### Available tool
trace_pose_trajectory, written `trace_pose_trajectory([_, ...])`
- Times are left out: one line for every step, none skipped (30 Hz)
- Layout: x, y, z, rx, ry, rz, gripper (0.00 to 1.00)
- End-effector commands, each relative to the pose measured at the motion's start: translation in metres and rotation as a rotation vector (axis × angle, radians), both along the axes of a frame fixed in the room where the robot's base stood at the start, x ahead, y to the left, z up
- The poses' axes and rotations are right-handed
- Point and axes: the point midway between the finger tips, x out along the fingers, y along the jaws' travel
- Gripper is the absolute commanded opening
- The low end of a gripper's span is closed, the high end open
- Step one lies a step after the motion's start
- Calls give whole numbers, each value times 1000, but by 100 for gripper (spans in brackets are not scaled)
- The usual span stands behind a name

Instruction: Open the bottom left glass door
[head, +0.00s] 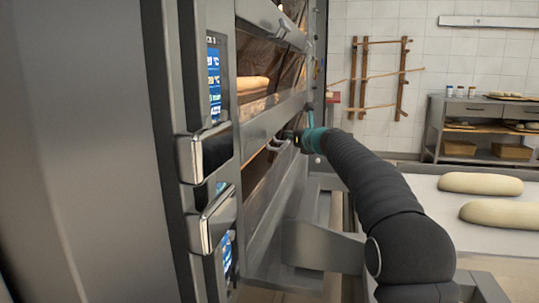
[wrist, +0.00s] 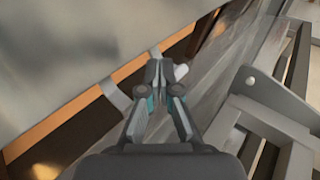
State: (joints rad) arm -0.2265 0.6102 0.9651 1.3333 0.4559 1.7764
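The deck oven's lower glass door (head: 262,190) slants away along the oven front in the head view. Its glass also shows as a hazy grey panel in the wrist view (wrist: 60,55). A metal handle (head: 278,145) stands off the door on short brackets, which also show in the wrist view (wrist: 115,95). My gripper (wrist: 160,74) is at this handle, its two fingers close together around the bar. A pale bar end sticks out just right of the fingers. The fingers hide the middle of the handle. In the head view my gripper is small and partly hidden by my arm.
Control panels with blue screens (head: 214,80) and chunky metal grips (head: 204,152) stand out at the near left. An upper glass door shows bread (head: 252,83) behind it. A table (head: 425,190) with loaves is on the right. A metal frame (wrist: 265,105) lies close right of my gripper.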

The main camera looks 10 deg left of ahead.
Motion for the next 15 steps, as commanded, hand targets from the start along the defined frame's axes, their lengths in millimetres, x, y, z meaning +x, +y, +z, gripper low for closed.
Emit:
trace_pose_trajectory([-5,0,-2,1,-1,3,0])
trace_pose_trajectory([-7,-2,-1,1,-1,3,0])
trace_pose_trajectory([-9,-5,1,3,-2,3,0])
trace_pose_trajectory([-11,-7,2,3,-2,3,0])
trace_pose_trajectory([-13,-10,3,4,-1,3,0])
trace_pose_trajectory([-16,-12,4,5,-1,4,0])
trace_pose_trajectory([-18,-15,5,6,-2,4,0])
trace_pose_trajectory([-20,-17,6,7,-1,4,0])
trace_pose_trajectory([-23,-20,7,7,-2,4,0])
trace_pose_trajectory([-24,-23,9,8,-1,3,0])
trace_pose_trajectory([-26,-26,10,8,-2,1,0])
trace_pose_trajectory([-28,-30,11,9,-2,0,0])
trace_pose_trajectory([-30,-33,12,10,-1,-3,0])
trace_pose_trajectory([-31,-36,12,10,-2,-4,0])
trace_pose_trajectory([-33,-39,14,10,-2,-5,0])
